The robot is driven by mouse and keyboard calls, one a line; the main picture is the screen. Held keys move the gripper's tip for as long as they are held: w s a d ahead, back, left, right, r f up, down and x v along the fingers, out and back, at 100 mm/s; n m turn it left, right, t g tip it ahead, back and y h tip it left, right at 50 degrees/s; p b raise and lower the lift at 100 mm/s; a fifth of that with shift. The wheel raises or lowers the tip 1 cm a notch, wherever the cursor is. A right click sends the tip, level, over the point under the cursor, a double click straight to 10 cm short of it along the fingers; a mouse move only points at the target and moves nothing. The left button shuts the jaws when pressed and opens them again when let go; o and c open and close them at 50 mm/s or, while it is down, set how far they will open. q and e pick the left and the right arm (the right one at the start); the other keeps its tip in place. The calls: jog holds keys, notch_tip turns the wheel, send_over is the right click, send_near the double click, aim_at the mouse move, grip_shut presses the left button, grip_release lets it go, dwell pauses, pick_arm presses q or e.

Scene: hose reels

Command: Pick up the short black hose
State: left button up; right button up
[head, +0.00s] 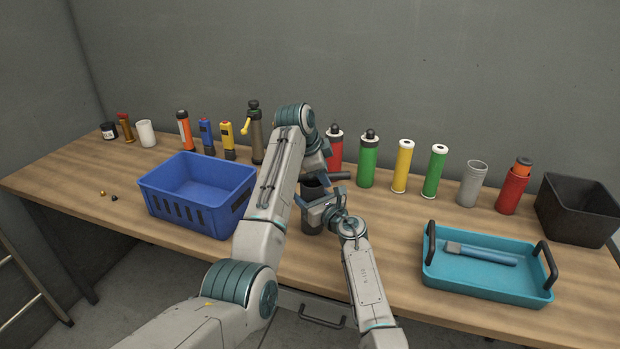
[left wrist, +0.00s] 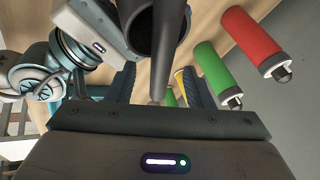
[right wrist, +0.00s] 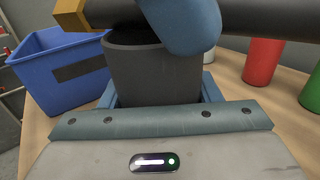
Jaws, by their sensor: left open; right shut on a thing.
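A black tube (right wrist: 265,18) with a tan end crosses the top of the right wrist view, above a dark grey cup. It looks like the short black hose; a dark bar (head: 341,176) beside my left gripper in the head view may be the same thing. My left gripper (head: 326,172) is open, close above the cup. A blue fingertip overlaps the tube in the right wrist view; I cannot tell if they touch. My right gripper (right wrist: 155,92) is shut on the dark grey cup (right wrist: 145,72), which also shows in the head view (head: 312,222).
A blue basket (head: 190,215) stands to the left. A teal tray (head: 480,285) holding a blue-handled tool and a black bin (head: 578,210) are at the right. Several coloured cylinders line the back near the wall. The front strip of the wooden table (head: 400,300) is mostly bare.

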pick_arm(q)
jog(key=shift+w+d+f, duration=0.25)
jog(key=shift+f, duration=0.3)
grip_shut()
